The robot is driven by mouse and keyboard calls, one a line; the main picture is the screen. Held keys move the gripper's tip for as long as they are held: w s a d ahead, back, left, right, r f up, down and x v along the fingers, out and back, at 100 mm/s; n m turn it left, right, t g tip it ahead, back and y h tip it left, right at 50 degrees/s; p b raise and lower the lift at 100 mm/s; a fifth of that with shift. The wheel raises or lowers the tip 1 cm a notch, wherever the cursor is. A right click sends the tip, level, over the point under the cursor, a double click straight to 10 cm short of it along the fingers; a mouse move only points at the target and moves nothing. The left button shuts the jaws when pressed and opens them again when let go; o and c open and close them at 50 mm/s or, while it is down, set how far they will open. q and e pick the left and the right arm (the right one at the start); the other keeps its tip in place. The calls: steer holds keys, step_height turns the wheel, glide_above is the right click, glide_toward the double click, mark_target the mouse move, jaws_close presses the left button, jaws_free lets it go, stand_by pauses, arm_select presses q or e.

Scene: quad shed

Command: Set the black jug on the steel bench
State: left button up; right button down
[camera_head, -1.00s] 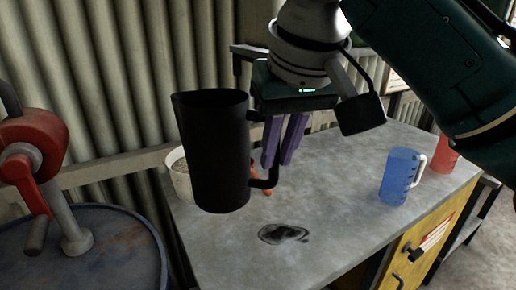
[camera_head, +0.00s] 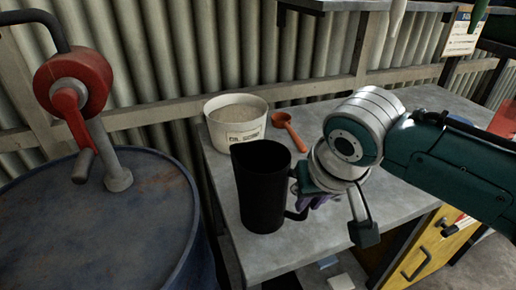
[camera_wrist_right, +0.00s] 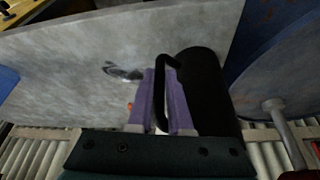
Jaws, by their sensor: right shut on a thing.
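The black jug (camera_head: 263,190) is upright over the left end of the steel bench (camera_head: 395,208), near the edge beside the drum. I cannot tell whether its base touches the top. My right gripper (camera_head: 316,200) is at the jug's right, its purple fingers partly hidden behind my wrist. In the right wrist view the jug (camera_wrist_right: 207,90) stands beside the purple fingers (camera_wrist_right: 163,95), which are shut on its handle. The bench top (camera_wrist_right: 70,70) shows beyond. My left gripper is not in view.
A white tub (camera_head: 237,130) of grainy stuff and an orange scoop (camera_head: 290,130) lie behind the jug. A blue drum (camera_head: 95,225) with a red crank pump (camera_head: 75,82) stands left of the bench. A yellow drawer front (camera_head: 425,255) is below the top.

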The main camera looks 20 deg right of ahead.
steer(key=shift+f, duration=0.75)
steer(key=shift+f, duration=0.2)
steer(key=c, duration=0.8)
jaws_free()
steer(key=shift+c, duration=0.2)
